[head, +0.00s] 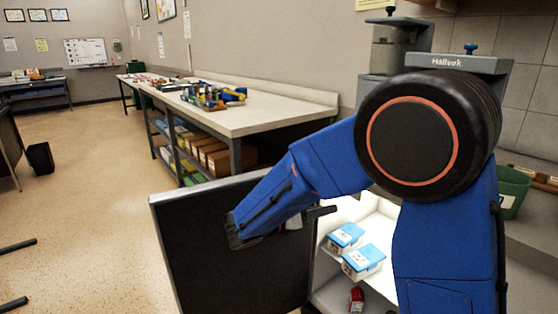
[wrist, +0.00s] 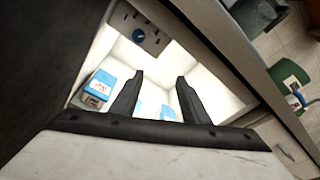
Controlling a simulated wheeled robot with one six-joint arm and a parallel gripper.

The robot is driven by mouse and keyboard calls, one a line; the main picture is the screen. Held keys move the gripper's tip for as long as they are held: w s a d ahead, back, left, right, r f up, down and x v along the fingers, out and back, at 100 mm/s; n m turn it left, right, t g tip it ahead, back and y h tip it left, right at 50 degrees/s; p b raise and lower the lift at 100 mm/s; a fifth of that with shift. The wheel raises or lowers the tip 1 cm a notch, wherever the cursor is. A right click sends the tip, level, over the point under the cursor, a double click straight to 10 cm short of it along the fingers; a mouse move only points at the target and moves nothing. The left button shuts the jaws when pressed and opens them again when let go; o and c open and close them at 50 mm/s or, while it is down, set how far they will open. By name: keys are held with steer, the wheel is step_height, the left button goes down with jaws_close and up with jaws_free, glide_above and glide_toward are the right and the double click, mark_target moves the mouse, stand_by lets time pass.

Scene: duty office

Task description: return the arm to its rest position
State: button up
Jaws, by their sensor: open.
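My blue arm (head: 305,170) is bent and reaches across an open dark door panel (head: 190,245). My gripper (head: 318,212) is beside that door, in front of the lit white cabinet interior, and partly hidden by my forearm in the head view. In the wrist view the two dark fingers of my gripper (wrist: 160,78) are spread apart with nothing between them. They point toward the bright interior (wrist: 150,65).
Blue-lidded boxes (head: 363,262) sit on the cabinet shelf, with a red item (head: 356,299) below. A green bin (head: 512,190) stands at the right. A long workbench (head: 250,117) with coloured items runs behind the door. The floor (head: 90,190) at left is largely clear.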

steer(key=s+d+m+g+y, duration=0.65)
steer(key=s+d+m, duration=0.65)
steer(key=s+d, duration=0.3)
steer(key=s+a+m+t+y, duration=0.1)
steer(key=s+m+t+y, duration=0.2)
steer(key=s+m+y, duration=0.5)
steer(key=s+f+m, duration=0.1)
steer(key=s+m, duration=0.6)
steer(key=m, duration=0.2)
steer(key=shift+a, duration=0.3)
steer(key=shift+c, duration=0.7)
